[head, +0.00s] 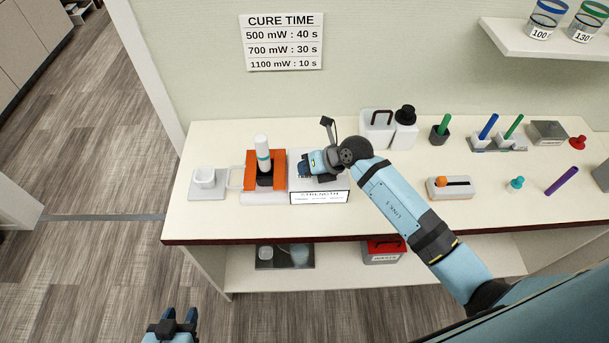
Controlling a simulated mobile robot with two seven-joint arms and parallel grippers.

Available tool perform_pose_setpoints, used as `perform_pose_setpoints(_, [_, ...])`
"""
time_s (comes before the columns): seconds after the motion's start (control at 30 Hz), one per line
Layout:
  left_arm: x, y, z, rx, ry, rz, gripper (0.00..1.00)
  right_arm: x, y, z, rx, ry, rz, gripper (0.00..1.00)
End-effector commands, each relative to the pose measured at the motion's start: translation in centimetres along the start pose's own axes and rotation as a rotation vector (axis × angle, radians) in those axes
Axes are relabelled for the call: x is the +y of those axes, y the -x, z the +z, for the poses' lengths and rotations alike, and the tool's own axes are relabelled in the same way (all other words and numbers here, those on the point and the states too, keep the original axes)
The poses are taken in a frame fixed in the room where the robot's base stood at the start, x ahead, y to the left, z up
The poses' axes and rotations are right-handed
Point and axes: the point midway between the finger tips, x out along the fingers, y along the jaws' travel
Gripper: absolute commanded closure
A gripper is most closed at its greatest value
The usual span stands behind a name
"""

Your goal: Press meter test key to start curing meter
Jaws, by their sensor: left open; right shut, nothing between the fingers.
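A pale meter unit with a "STRENGTH" label (320,197) stands near the counter's front edge. My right gripper (305,168) is shut and empty, over the back part of this unit. My arm and gripper hide much of its top, and I cannot see a test key or tell whether the fingers touch anything. My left gripper (180,318) is open and empty at the bottom left, over the floor, away from the counter.
A white cup on a grey base (204,178) stands at the counter's left end. White containers (378,130) stand behind my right wrist. An orange-topped block (450,187), a teal knob (517,182) and a purple stick (562,181) lie at right. A cure-time sign (282,42) hangs above.

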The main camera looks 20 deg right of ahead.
Motion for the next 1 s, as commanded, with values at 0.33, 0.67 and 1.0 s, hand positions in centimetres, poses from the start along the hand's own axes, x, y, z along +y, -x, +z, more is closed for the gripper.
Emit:
perform_pose_setpoints(0.33, [0.0,-0.11,0.13,0.001,0.0,0.0,0.57,-0.25,-0.32,-0.24,0.001,0.0,0.0,1.0])
perform_pose_setpoints(0.67, [-0.01,-0.14,0.16,0.001,0.0,0.0,0.57,-0.33,-0.44,-0.33,0.001,0.0,0.0,1.0])
perform_pose_setpoints(1.0, [-0.01,0.44,-0.74,0.001,0.0,0.0,0.57,0.19,0.33,0.23,0.0,0.0,-0.001,1.0])
